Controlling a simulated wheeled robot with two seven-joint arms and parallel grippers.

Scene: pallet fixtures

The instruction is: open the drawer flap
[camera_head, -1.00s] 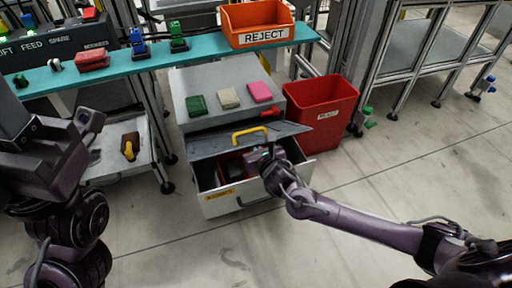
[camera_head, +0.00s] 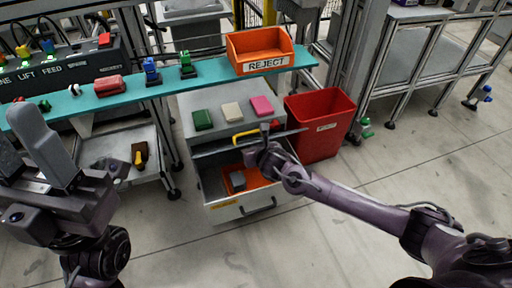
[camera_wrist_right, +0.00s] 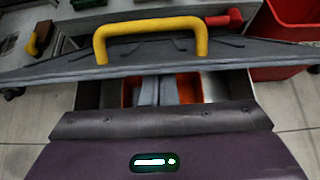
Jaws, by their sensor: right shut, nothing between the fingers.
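The dark grey drawer flap (camera_head: 222,147) shows almost edge-on in the head view, raised above the front of the open drawer. Its yellow handle (camera_head: 250,134) stands on top; in the right wrist view the handle (camera_wrist_right: 150,27) rises beyond the flap's near edge (camera_wrist_right: 90,66). My right gripper (camera_head: 262,154) is at the flap's near edge, over the drawer (camera_head: 236,209). In the right wrist view its grey fingers (camera_wrist_right: 158,91) are together and empty, with their tips under the flap; contact is unclear. My left gripper (camera_head: 22,150) is open and empty, far left.
An orange tray (camera_head: 262,181) with a grey block (camera_head: 238,180) lies inside the drawer. A red bin (camera_head: 318,140) stands close right. Green, cream and pink blocks sit on the cabinet top (camera_head: 220,98). The teal shelf (camera_head: 125,87) holds the REJECT bin (camera_head: 259,50).

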